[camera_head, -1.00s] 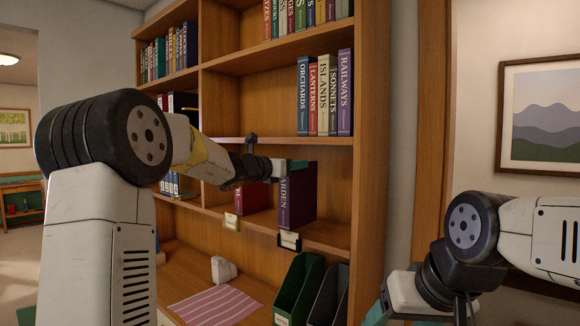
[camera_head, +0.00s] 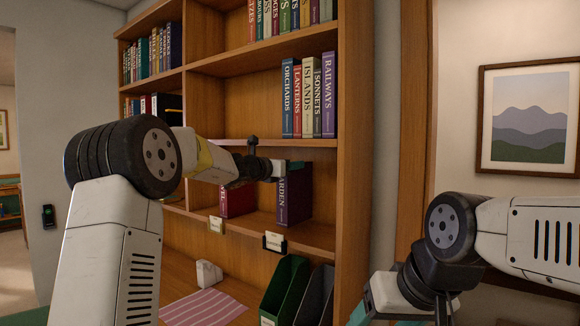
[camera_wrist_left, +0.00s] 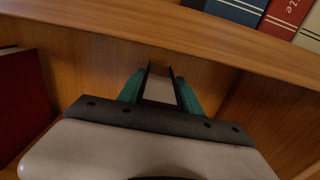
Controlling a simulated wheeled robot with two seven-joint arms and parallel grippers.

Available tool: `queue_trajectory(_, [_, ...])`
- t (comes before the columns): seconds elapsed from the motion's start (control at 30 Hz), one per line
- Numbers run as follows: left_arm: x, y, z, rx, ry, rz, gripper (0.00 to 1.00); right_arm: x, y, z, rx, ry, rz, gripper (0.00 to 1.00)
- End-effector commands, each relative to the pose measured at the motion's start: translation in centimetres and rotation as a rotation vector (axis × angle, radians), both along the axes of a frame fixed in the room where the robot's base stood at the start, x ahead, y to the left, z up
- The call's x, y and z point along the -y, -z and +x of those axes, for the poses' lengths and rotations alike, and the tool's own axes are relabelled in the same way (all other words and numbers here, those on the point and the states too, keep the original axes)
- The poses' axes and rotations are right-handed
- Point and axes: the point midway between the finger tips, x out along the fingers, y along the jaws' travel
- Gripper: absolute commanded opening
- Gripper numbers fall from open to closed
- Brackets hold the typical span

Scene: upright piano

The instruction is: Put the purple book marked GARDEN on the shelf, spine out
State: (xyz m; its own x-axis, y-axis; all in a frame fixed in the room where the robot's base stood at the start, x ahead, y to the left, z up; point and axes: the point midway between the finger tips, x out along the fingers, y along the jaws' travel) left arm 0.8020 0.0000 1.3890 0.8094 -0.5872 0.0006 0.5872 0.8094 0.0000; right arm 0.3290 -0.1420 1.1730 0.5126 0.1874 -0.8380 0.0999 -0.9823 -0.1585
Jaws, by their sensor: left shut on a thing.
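The purple book marked GARDEN (camera_head: 294,200) is upright in the lower shelf bay (camera_head: 318,236), its lettered spine facing out; the gripper covers the first letter. I cannot tell whether its bottom touches the board. My left gripper (camera_head: 290,166) is shut on the top of the book. In the left wrist view the book's top (camera_wrist_left: 160,88) lies between the teal fingers. My right gripper (camera_head: 405,318) is low at the right, cut by the bottom edge; its jaws do not show clearly.
A red book (camera_head: 238,201) stands left of the purple one, with a gap between. Label holders (camera_head: 274,241) sit on the shelf's front edge. Green (camera_head: 285,290) and dark (camera_head: 315,297) file holders stand below, beside a striped cloth (camera_head: 205,307).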

Motion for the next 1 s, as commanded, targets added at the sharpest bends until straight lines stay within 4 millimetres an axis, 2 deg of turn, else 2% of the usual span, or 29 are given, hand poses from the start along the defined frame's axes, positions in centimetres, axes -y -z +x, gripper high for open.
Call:
queue_trajectory(0.17, [0.0, -0.2, -0.1, 0.004, 0.001, -0.002, 0.00, 0.0, 0.0, 0.0, 0.000, 0.000, 0.000, 0.67])
queue_trajectory(1.0, [0.0, 1.4, -0.1, 0.004, 0.001, -0.002, 0.00, 0.0, 0.0, 0.0, 0.000, 0.000, 0.000, 0.67])
